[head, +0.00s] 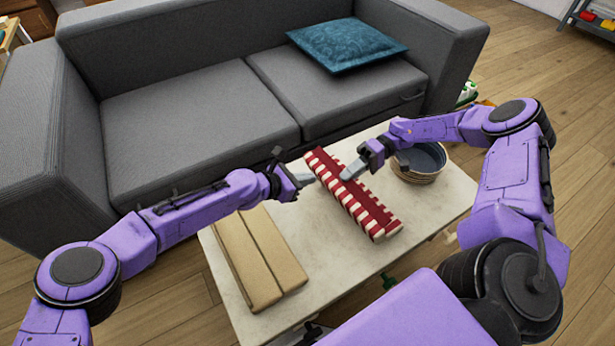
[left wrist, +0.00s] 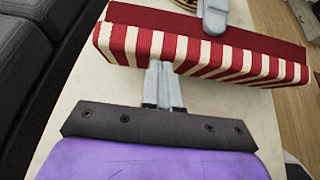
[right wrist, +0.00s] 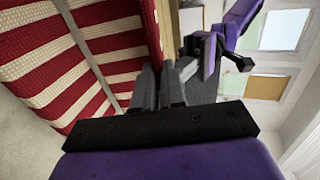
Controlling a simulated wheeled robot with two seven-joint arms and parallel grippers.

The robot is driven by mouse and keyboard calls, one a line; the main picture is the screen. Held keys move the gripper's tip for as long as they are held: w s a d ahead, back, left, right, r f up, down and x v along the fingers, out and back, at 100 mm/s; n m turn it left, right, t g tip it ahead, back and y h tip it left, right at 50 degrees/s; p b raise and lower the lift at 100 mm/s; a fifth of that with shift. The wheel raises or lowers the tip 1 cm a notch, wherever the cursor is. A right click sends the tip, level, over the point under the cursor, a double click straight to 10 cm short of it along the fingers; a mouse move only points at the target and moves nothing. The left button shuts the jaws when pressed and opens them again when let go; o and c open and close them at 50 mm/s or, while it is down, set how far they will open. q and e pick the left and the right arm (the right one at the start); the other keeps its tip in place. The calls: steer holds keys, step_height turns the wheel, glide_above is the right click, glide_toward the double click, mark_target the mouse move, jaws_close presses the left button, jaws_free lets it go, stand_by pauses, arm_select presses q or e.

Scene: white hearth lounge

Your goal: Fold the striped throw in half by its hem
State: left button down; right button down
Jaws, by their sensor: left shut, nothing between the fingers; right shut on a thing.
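The striped throw (head: 352,196), red and cream, lies as a long narrow folded block across the pale table (head: 330,262). My left gripper (head: 310,178) is shut and empty beside the throw's left long side. In the left wrist view its fingertips (left wrist: 163,75) reach the throw's striped side (left wrist: 205,55); I cannot tell if they touch. My right gripper (head: 347,174) is shut on the throw at its right long side. In the right wrist view its fingers (right wrist: 158,82) are at the edge of the striped cloth (right wrist: 70,60), and the pinched part is hidden.
A flat tan cardboard box (head: 256,258) lies on the table's left part. A round container with a dark inside (head: 424,160) stands at the right, close to my right gripper. A grey sofa (head: 200,110) with a blue cushion (head: 346,45) is behind the table.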

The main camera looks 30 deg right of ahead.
arm_select(q)
steer(key=shift+d, duration=0.2)
arm_select(e)
steer(key=shift+s+d+f, duration=0.1)
steer(key=shift+s+f, duration=0.15)
steer(key=shift+f, duration=0.05)
arm_select(q)
steer(key=shift+r, duration=0.1)
